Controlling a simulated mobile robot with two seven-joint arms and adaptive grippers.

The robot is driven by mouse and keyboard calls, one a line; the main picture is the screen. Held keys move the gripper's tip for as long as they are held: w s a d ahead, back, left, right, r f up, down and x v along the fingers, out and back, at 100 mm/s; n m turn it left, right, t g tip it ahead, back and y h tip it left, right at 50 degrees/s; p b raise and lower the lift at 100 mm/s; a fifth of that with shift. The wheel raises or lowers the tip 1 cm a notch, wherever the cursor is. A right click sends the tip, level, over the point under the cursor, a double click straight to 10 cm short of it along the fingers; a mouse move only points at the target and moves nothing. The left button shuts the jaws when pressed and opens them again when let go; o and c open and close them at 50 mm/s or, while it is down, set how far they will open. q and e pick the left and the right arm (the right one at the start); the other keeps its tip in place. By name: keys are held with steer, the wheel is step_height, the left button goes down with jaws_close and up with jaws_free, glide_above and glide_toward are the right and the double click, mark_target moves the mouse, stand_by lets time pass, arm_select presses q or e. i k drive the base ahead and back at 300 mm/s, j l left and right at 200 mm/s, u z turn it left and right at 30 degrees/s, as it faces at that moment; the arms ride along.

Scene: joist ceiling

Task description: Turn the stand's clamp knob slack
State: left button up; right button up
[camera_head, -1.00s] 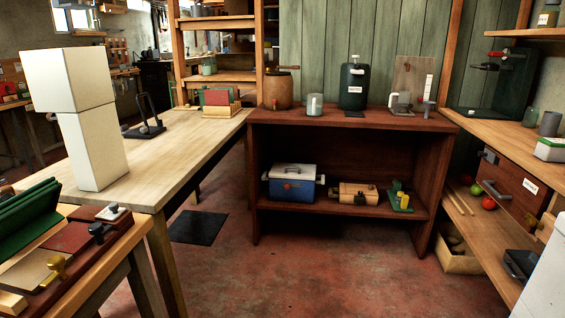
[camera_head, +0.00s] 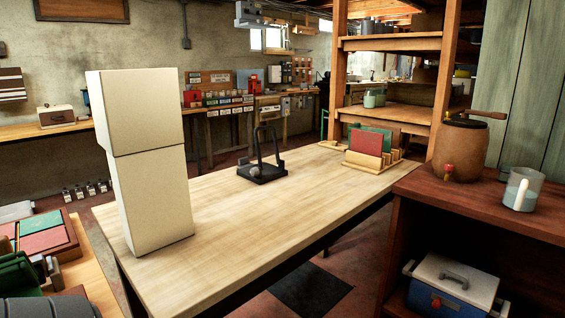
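A small black stand (camera_head: 262,168) sits on the pale wooden table (camera_head: 225,215), toward its far side. It has a flat base, an upright looped frame and a slanted bar. A small greyish round part shows low on its left side; I cannot tell at this size whether it is the clamp knob. Neither of my grippers is in view.
Two stacked white blocks (camera_head: 150,160) stand at the table's near left. A wooden rack (camera_head: 366,158) with red and green panels stands at its far right. A dark red cabinet (camera_head: 470,208) borders the right. A black mat (camera_head: 312,289) lies on the floor.

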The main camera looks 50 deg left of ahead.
mark_target(254, 171)
steer(key=i+u, duration=0.35)
steer(key=i+l+u, duration=0.2)
steer(key=i+u, duration=0.15)
steer(key=i+l+u, duration=0.35)
steer(key=i, duration=0.15)
